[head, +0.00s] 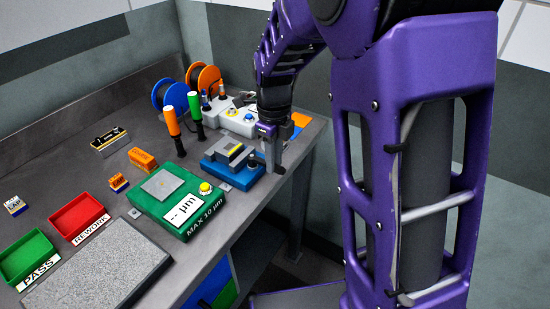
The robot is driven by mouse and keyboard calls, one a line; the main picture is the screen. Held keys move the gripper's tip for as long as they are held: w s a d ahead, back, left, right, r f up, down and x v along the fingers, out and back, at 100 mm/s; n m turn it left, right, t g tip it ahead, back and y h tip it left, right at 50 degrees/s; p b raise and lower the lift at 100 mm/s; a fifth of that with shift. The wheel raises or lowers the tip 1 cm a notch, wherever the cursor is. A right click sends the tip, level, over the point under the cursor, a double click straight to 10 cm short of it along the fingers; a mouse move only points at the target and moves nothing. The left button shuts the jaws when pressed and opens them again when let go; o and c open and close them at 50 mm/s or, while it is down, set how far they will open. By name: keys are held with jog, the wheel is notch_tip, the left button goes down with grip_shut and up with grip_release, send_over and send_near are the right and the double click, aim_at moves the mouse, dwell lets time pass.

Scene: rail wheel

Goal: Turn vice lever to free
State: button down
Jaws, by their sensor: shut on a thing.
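The vice (233,170) has a blue base and grey jaws with a yellow strip between them, and it sits near the bench's right edge. My gripper (273,157) points down at the vice's right side, next to a dark round part there. My gripper is shut on the vice lever, as far as the view allows; the lever itself is mostly hidden by the fingers. I cannot read the lever's setting from here.
A green gauge box (175,200) stands left of the vice. Orange and green handled tools (195,110) stand behind it, near blue and orange reels. Red (78,217) and green (27,255) trays and a grey plate (100,270) are at the left. The floor right of the bench is open.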

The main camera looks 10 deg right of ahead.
jog(key=shift+a, duration=0.1)
dwell(0.3)
jog(key=c, duration=0.7)
grip_release()
jog(key=shift+c, duration=0.2)
notch_tip(320, 180, up, 18)
jog(key=shift+f+p, duration=0.25)
jog(key=shift+p, duration=0.05)
